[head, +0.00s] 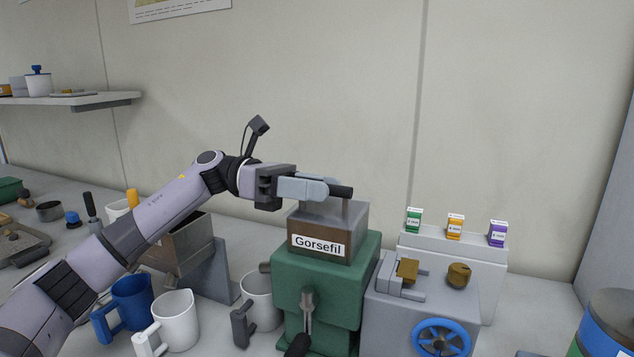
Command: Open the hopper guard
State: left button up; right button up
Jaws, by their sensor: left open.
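The green machine (325,270) stands on the bench. It carries a box-shaped hopper (360,218) with a grey top, a brown front and a "Gorsefil" label. A dark bar handle (343,192) on a thin grey post stands above the top, which looks closed; I take this top as the hopper guard (318,209). My left gripper (328,188) reaches in from the left just above the guard. Its fingers are open and at the left end of the handle, which they partly hide. I cannot tell whether they touch it. My right gripper is not in view.
A grey unit with a blue handwheel (441,338) stands right of the machine. Small green (413,220), orange (455,227) and purple (497,234) boxes stand behind it. Blue (130,300) and white (176,318) mugs and a brown-grey bin (180,245) crowd the left, beneath my arm.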

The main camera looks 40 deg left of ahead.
pick_arm(q)
jog(key=shift+d, duration=0.1)
grip_shut()
